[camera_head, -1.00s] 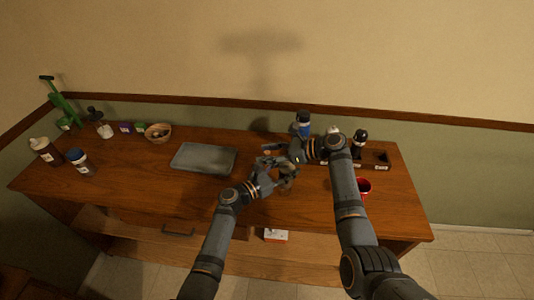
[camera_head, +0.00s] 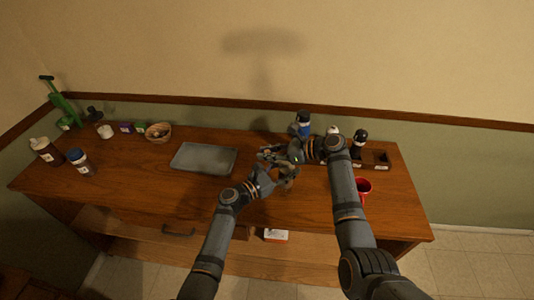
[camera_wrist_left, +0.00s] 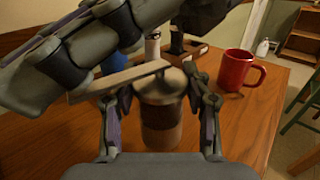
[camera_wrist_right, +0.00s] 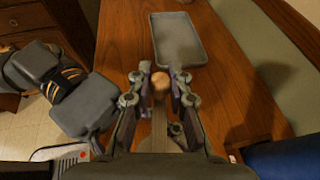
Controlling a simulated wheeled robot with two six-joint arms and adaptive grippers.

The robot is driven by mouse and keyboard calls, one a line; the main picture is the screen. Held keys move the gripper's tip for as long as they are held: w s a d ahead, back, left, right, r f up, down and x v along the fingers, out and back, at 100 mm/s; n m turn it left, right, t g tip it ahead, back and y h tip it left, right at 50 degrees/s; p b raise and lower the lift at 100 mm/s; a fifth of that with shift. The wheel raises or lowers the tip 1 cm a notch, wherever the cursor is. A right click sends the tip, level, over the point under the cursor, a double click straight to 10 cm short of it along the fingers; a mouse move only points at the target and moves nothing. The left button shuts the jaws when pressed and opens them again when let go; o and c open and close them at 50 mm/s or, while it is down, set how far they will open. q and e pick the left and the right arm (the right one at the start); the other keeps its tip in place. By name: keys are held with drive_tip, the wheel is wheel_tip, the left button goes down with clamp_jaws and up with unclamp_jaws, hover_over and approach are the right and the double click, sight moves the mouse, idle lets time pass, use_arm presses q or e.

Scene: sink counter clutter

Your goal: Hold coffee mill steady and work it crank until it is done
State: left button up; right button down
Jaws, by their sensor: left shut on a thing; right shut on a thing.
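The coffee mill (camera_wrist_left: 160,112) stands upright on the counter in the left wrist view, a cylinder with a grey top and a brown body. My left gripper (camera_wrist_left: 160,120) is shut on its body, with a finger on each side. The crank arm (camera_wrist_left: 125,78) reaches out to the left from the mill's top. My right gripper (camera_wrist_right: 160,82) is shut on the crank's round wooden knob (camera_wrist_right: 160,82), above the counter. In the head view the mill is mostly hidden by my grippers, the left one (camera_head: 278,180) in front and the right one (camera_head: 274,155) behind it.
A grey tray (camera_head: 204,158) lies left of the mill. A red mug (camera_head: 363,187) stands to the right. Bottles and a dark caddy (camera_head: 376,160) are behind my right arm. A basket (camera_head: 158,131), jars and bottles fill the left end. The left-middle counter is clear.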

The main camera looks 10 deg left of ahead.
drive_tip(key=shift+w+d+m+t, duration=0.1)
drive_tip(key=shift+w+m+t, duration=0.2)
drive_tip(key=shift+m+t, duration=0.35)
drive_tip(key=shift+h, duration=0.3)
drive_tip(key=c, duration=1.2)
unclamp_jaws()
drive_tip(key=v, duration=1.2)
